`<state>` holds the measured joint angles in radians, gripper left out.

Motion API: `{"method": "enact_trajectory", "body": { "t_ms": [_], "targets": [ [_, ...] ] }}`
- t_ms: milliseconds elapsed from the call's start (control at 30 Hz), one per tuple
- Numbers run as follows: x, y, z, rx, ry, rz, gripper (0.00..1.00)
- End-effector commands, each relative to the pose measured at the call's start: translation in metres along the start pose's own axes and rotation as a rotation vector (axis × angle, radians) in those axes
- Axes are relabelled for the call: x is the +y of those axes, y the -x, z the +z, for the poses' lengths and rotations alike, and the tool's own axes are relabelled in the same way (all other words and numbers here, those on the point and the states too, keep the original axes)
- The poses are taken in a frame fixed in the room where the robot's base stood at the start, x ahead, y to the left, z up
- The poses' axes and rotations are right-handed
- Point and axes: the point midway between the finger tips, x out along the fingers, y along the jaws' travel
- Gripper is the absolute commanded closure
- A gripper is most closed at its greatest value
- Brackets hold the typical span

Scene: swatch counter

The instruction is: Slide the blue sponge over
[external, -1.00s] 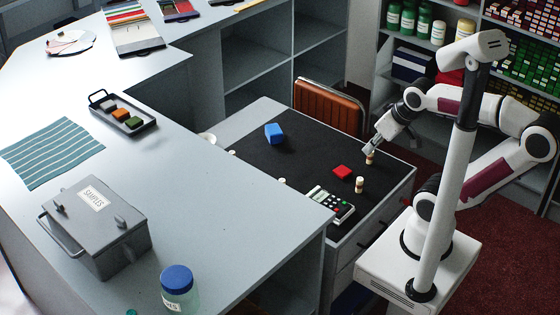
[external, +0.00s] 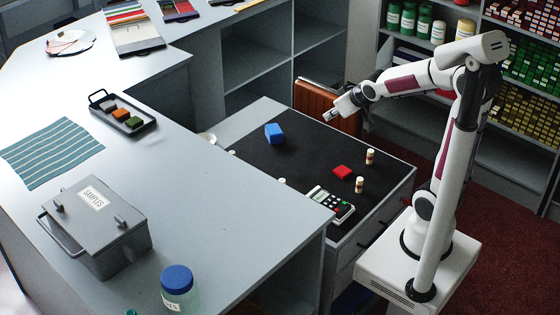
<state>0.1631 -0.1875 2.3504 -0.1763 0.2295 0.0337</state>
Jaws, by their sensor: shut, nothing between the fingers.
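The blue sponge (external: 274,133) is a small bright blue block on the black mat (external: 262,157), near the mat's far left part. My gripper (external: 328,116) is up above the far side of the mat, to the right of the sponge and apart from it. It points left and is shut with nothing in it.
A red block (external: 342,172), a calculator (external: 331,203) and two small bottles, one near (external: 360,185) and one farther (external: 370,156), stand right of the sponge. An orange-brown chair (external: 322,103) is behind the desk. The mat between sponge and red block is clear.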

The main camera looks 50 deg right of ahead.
Motion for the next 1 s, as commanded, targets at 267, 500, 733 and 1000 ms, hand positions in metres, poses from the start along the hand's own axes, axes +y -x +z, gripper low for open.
{"method": "enact_trajectory", "body": {
  "t_ms": [267,500,733,1000],
  "targets": [
    [0.016,-0.052,-0.022,0.059,0.01,0.013,1.0],
    [0.028,-0.096,-0.035,0.115,0.018,0.013,1.0],
    [0.038,-0.138,-0.042,0.168,0.022,0.005,1.0],
    [0.049,-0.186,-0.042,0.233,0.022,-0.014,1.0]
  ]
}}
